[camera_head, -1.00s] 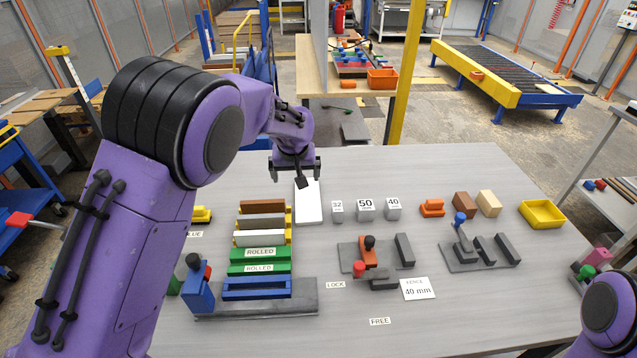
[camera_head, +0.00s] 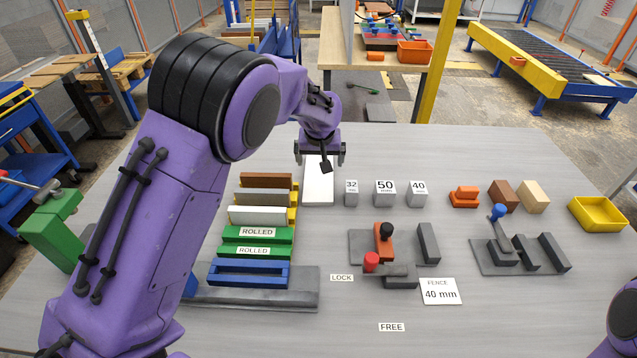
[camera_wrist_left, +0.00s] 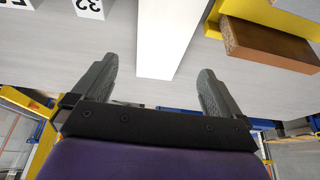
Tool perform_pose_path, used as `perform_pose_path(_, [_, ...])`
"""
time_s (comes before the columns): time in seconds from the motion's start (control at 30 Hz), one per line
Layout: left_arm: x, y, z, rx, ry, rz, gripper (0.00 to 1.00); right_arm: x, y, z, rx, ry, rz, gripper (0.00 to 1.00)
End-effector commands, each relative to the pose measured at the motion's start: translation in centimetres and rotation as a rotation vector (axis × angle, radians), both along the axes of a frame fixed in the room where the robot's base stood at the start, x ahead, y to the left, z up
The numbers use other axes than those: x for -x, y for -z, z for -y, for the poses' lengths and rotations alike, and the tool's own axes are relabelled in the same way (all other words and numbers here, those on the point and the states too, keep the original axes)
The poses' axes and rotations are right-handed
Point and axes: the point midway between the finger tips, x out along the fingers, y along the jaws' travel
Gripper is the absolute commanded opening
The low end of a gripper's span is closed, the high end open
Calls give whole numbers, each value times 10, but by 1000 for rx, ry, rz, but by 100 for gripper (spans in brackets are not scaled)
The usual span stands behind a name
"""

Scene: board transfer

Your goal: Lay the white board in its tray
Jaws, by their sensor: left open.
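A long white board (camera_head: 318,184) lies near the table's far side, to the right of the board rack. It also shows in the left wrist view (camera_wrist_left: 168,35), running in between the fingers. My left gripper (camera_head: 320,158) is open and empty at the board's far end, one finger to each side; contact cannot be told. The open fingers also show in the left wrist view (camera_wrist_left: 157,85). Another white board (camera_head: 258,215) lies in the rack. An empty yellow tray (camera_head: 598,214) stands at the far right; which tray belongs to the board cannot be told. My right gripper is out of view.
The rack holds a brown board (camera_head: 265,181), green pieces marked ROLLED and a blue frame (camera_head: 247,273). Number blocks (camera_head: 385,193) stand close right of the white board. Two clamp fixtures (camera_head: 400,272) (camera_head: 480,262) and a FENCE card (camera_head: 441,291) occupy the middle. The front table is largely clear.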

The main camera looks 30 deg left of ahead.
Motion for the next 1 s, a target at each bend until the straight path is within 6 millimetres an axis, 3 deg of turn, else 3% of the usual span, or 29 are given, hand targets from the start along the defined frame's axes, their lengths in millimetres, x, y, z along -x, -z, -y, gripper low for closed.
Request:
perform_pose_path(0.1, [-7, 21, -4, 0, -1, -4, 100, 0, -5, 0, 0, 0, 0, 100])
perform_pose_path(0.53, [-30, 80, -20, 0, -2, -5, 100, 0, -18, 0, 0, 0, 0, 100])
perform_pose_path(0.8, [-33, 87, -21, 0, -2, -2, 100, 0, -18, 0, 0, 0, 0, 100])
perform_pose_path(0.83, [-33, 87, -21, 0, -2, -2, 94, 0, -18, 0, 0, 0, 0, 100])
perform_pose_path(0.97, [-33, 87, -21, 0, -2, -2, 52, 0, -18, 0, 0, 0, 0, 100])
perform_pose_path(1.0, [-33, 87, -21, 0, -2, -2, 52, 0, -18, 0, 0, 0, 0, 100])
